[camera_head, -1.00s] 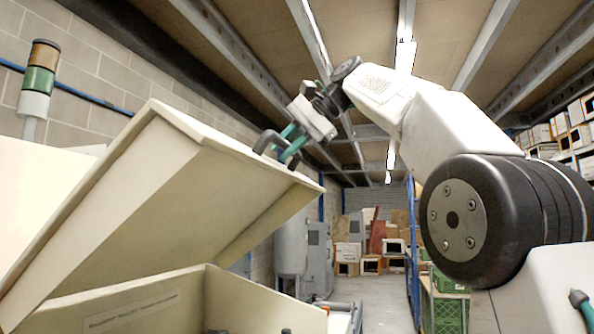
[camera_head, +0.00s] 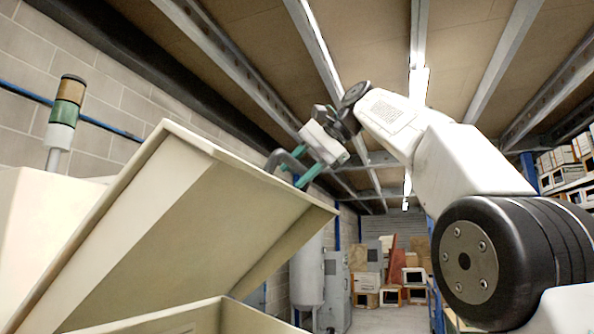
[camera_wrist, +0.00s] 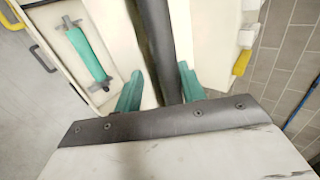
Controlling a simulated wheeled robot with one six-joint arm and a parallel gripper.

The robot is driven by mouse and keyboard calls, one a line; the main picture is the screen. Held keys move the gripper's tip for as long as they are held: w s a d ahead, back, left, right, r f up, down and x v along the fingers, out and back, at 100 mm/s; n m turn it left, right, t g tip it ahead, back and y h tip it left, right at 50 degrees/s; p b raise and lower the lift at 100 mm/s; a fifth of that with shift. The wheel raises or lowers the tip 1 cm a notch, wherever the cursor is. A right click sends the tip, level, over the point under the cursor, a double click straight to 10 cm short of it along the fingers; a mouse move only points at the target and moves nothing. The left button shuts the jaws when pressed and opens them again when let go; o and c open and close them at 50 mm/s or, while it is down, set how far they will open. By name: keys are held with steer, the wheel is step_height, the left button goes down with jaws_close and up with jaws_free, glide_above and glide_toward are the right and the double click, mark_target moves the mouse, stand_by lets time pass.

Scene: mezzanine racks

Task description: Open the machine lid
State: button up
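The pale cream machine lid (camera_head: 215,225) stands raised and steeply tilted above the machine body (camera_head: 170,320) in the head view. A dark grey bar handle (camera_head: 287,158) sits at the lid's upper outer edge. My gripper (camera_head: 298,173) is at the handle, its teal fingers apart. In the wrist view, the fingers of my gripper (camera_wrist: 160,90) lie on both sides of the dark handle bar (camera_wrist: 155,40), with a gap showing at least on the left. The fingertips partly hide the handle in the head view. The machine's inside is mostly out of sight.
A signal beacon (camera_head: 65,115) stands behind the lid at left, by the block wall (camera_head: 120,75). Ceiling beams run overhead. Grey cabinets (camera_head: 337,275) and stacked boxes (camera_head: 390,285) are at the back. Box-laden racks (camera_head: 565,165) are at right.

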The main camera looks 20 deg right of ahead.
steer(key=shift+d+r, duration=0.1)
steer(key=shift+v, duration=1.8)
steer(key=s+d, duration=0.8)
steer(key=d, duration=0.1)
steer(key=shift+s+d+r, duration=0.2)
steer(key=shift+d+r, duration=0.15)
